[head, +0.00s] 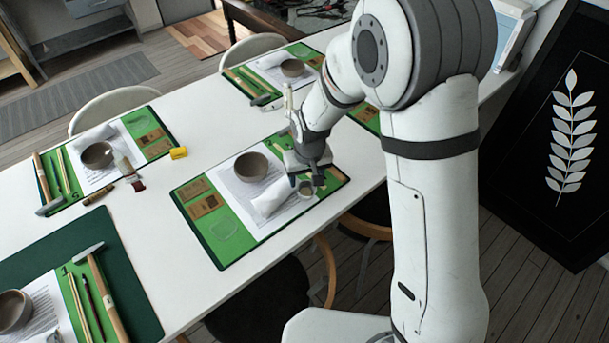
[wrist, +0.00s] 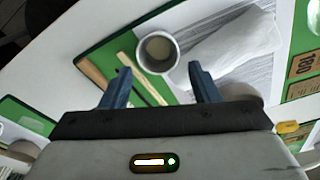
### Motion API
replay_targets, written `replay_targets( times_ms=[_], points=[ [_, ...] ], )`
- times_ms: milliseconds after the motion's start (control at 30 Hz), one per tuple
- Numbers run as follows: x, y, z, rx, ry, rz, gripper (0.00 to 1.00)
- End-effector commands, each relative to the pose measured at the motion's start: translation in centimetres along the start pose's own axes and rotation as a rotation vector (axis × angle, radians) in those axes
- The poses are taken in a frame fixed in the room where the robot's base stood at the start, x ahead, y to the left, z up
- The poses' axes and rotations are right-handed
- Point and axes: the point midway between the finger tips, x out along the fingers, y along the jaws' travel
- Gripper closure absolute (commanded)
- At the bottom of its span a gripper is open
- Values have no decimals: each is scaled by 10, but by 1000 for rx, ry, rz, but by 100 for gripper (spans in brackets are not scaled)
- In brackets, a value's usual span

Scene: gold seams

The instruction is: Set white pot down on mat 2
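A small white pot (head: 305,189) with a pale filling stands on the near-centre green mat (head: 228,240), by the right edge of its paper sheet. In the wrist view the pot (wrist: 157,52) shows upright from above, just beyond and between my fingertips, with gaps on both sides. My gripper (head: 312,182) is low over that mat at the pot. In the wrist view my gripper (wrist: 158,75) is open and empty.
A grey bowl (head: 251,167), a white cloth (head: 272,197) and brown cards (head: 205,205) share this mat. Other mats hold bowls, hammers and sticks. A yellow block (head: 179,153) and a brush (head: 128,170) lie to the left.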

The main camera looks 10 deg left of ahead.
Motion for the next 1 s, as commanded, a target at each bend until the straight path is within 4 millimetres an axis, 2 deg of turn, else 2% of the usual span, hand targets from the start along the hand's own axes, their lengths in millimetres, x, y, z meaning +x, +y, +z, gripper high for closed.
replay_targets(
  times_ms=[100,333,467,567,800,1000],
  points=[
    [0,0,0,0,0,0,35],
    [-1,0,0,-1,0,0,35],
    [-10,0,-2,-1,0,0,35],
    [-21,-1,-3,-1,4,0,35],
    [-76,-1,-3,-2,6,-1,35],
    [-113,-1,-2,-2,4,0,35]
  ],
)
